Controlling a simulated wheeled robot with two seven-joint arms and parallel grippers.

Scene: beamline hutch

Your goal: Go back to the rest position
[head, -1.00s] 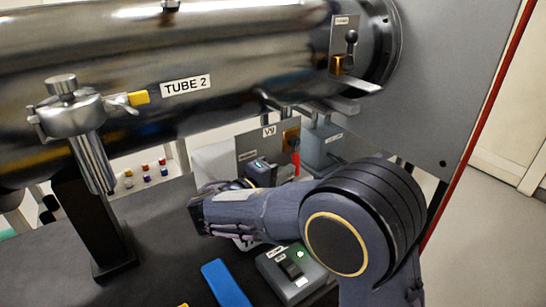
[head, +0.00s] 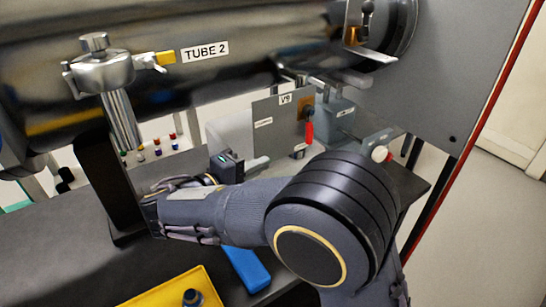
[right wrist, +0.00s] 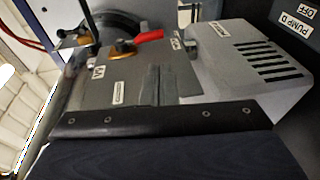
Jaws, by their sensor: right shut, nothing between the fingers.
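My right gripper (head: 263,162) is in the middle of the head view, at the end of my arm that comes in from the lower right. Its fingers are shut, with nothing between them, and point right towards the grey V9 panel (head: 265,135). In the right wrist view the two grey fingers (right wrist: 157,68) lie side by side in front of the same panel (right wrist: 122,80). The panel carries a red handle (head: 309,131), which also shows in the wrist view (right wrist: 150,36). My left gripper is not in view.
The steel TUBE 2 (head: 235,75) runs above my arm, with a clamp fitting (head: 100,70) and black post (head: 107,185) at left. A yellow tray (head: 165,293) and blue item (head: 246,267) lie on the dark bench (head: 45,260). A vented box (right wrist: 245,65) stands beside the panel.

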